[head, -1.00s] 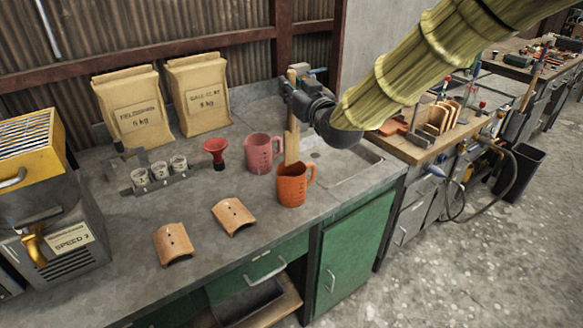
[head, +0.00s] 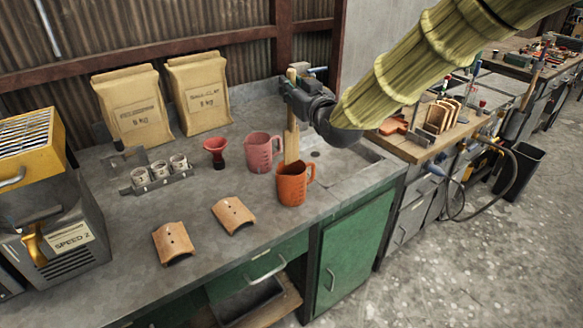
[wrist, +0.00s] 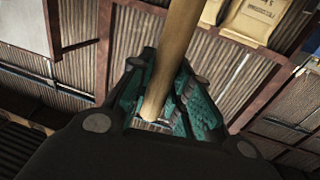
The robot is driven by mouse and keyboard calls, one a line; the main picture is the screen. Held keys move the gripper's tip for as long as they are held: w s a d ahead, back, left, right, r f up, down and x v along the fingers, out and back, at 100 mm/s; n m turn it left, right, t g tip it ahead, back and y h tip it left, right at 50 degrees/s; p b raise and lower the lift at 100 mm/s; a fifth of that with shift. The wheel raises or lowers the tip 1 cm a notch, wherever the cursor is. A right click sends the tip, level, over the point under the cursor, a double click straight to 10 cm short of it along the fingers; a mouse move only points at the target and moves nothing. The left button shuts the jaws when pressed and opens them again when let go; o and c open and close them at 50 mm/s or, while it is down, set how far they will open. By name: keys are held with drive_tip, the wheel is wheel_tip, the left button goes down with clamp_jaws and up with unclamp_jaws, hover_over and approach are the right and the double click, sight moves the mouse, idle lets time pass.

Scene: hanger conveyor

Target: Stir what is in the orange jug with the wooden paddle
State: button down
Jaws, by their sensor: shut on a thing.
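The orange jug (head: 291,188) stands upright near the front edge of the grey bench, close to the sink. The wooden paddle (head: 290,148) hangs roughly upright, its lower end at the jug's mouth. The jug's wall and rim hide its tip, so I cannot tell how deep it sits or what the jug holds. My gripper (head: 291,86) is shut on the paddle's handle above the jug. In the wrist view the handle (wrist: 174,55) runs between the teal finger pads of my gripper (wrist: 165,105).
A pink jug (head: 260,153) stands just behind and left of the orange one. A red funnel-shaped cup (head: 215,151), a rack of small cups (head: 158,176) and two curved tan pieces (head: 233,214) are further left. Two paper sacks (head: 199,93) stand at the back. The sink (head: 340,172) is right.

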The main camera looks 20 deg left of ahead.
sight(293, 73)
drive_tip(key=shift+r+p, duration=0.85)
drive_tip(key=shift+r, duration=1.2)
